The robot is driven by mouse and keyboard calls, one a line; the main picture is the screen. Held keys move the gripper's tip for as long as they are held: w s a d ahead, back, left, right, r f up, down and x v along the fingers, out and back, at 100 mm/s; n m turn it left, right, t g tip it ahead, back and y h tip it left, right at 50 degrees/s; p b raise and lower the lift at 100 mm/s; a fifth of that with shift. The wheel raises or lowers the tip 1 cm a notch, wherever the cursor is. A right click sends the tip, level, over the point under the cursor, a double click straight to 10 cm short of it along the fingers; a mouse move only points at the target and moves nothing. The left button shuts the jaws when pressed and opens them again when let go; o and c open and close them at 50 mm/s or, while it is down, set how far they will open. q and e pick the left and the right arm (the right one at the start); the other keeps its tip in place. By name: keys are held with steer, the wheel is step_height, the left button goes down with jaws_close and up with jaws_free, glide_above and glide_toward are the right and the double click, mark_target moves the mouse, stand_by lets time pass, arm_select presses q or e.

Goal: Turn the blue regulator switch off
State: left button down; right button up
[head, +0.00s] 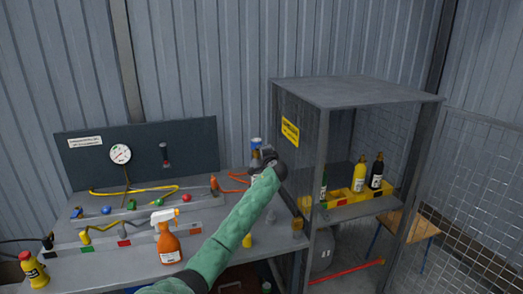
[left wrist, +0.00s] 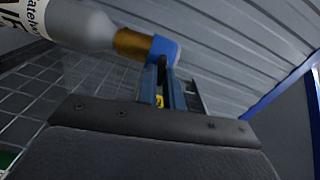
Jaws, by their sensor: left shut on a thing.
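In the left wrist view, a grey bottle (left wrist: 85,25) with a printed label lies across the top left. A brass neck (left wrist: 131,43) joins it to the blue regulator switch (left wrist: 164,49). My left gripper (left wrist: 163,72) is shut on the blue switch, its fingers at the switch's lower side. In the head view, my left gripper (head: 266,157) is at the bench's back right, beside a blue top (head: 256,143). The gripper and arm partly hide what is below it. My right gripper is not in view.
A gauge (head: 120,154) is on the back board. A metal cage (head: 360,92) with bottles in a yellow tray (head: 345,197) stands close right of my gripper.

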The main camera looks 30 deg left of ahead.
arm_select(q)
steer(key=shift+m, duration=0.9)
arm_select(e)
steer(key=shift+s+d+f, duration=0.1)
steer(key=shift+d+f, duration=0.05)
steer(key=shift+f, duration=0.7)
arm_select(q)
steer(key=c, duration=1.5)
jaws_free()
steer(key=shift+d, duration=0.1)
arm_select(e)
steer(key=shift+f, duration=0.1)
